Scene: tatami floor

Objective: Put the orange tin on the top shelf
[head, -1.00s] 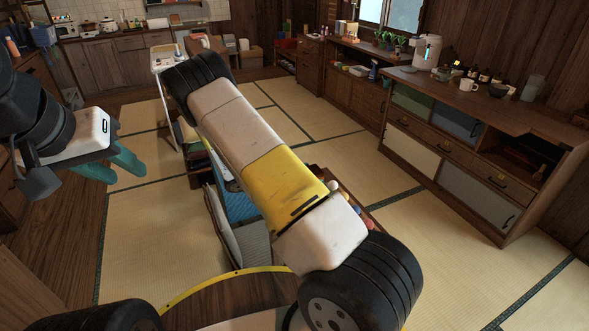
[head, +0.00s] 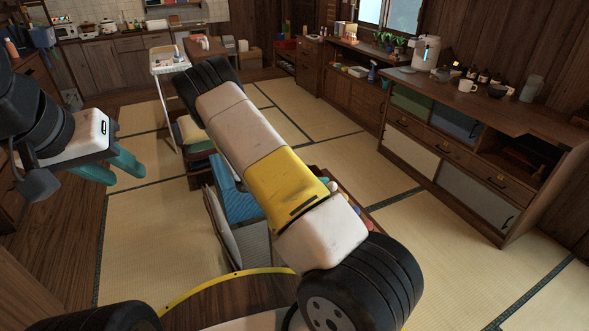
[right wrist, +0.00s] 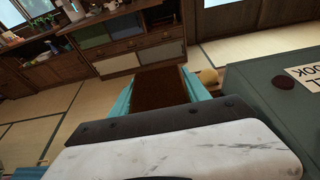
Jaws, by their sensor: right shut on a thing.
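In the right wrist view my right gripper (right wrist: 160,90) has its teal fingers on either side of a dark rust-brown boxy thing (right wrist: 160,84) and is shut on it. Its colour looks brown in shade, and I cannot tell for certain that it is the orange tin. In the head view this gripper and its load are hidden behind my right arm. My left gripper (head: 112,168) is at the left of the head view, with its teal fingers apart and nothing seen between them. I cannot make out a top shelf for certain.
A long wooden cabinet (head: 455,150) lines the right wall. A white stand (head: 168,62) is farther back. Open tatami (head: 400,230) lies between.

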